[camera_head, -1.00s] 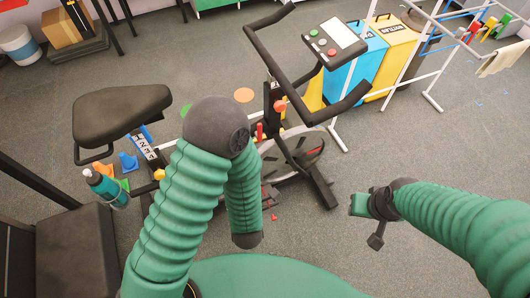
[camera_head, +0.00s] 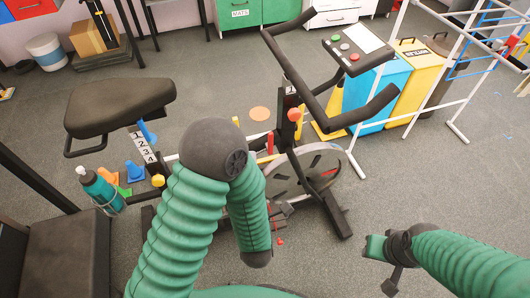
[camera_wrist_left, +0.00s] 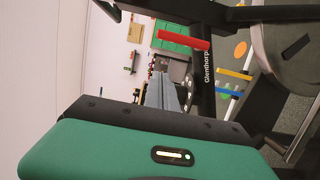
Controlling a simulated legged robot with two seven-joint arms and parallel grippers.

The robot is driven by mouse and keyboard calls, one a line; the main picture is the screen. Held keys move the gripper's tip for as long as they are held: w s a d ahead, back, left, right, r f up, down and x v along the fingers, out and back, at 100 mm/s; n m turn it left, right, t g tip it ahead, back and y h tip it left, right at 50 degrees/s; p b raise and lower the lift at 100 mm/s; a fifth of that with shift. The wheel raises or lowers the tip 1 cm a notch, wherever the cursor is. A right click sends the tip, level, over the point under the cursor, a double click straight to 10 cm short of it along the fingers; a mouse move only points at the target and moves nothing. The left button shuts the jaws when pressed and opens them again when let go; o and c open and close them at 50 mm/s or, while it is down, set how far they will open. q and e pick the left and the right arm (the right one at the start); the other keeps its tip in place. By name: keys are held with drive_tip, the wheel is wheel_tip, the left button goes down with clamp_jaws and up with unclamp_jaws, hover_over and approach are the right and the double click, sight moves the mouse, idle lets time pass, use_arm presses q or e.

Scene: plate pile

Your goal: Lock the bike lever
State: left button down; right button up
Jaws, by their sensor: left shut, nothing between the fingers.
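The exercise bike (camera_head: 300,175) stands ahead of me, with a black seat, handlebars and a console. A red lever-like bar (camera_head: 270,143) stands near its front post, below a red knob (camera_head: 294,115). The left wrist view shows a red bar (camera_wrist_left: 183,40) beside the dark bike tube, with yellow (camera_wrist_left: 233,74) and blue (camera_wrist_left: 229,91) bars farther right. My left gripper (camera_head: 282,210) is low beside the flywheel, partly hidden by my forearm. Its grey fingers (camera_wrist_left: 165,92) are shut and empty, apart from the red bar. My right gripper (camera_head: 391,282) is off to the right; its jaws are unclear.
Blue (camera_head: 378,95) and yellow (camera_head: 418,75) bins and a white rack (camera_head: 400,62) stand behind right.

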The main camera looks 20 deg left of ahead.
sight(269, 140)
use_arm(q)
drive_tip(key=w+d, duration=0.1)
drive_tip(key=w, duration=0.5)
drive_tip(key=shift+w+d+b, duration=0.25)
drive_tip(key=shift+d+b, duration=0.1)
drive_tip(key=shift+b, duration=0.05)
drive_tip(key=shift+a, duration=0.1)
drive_tip(key=shift+w+d+f+m+g+p, duration=0.1)
drive_tip(key=shift+w+d+m+g+p, duration=0.4)
drive_tip(key=shift+d+m+p, duration=0.6)
drive_tip(key=shift+w+d+f+m+g+p, duration=0.1)
drive_tip(key=shift+w+d+m+g+p, duration=0.2)
drive_tip(key=shift+w+d+m+p, duration=0.8)
drive_tip(key=shift+w+d+f+m+g+p, duration=0.15)
drive_tip(key=shift+d+m+g+p, duration=0.4)
drive_tip(key=shift+m+p, duration=1)
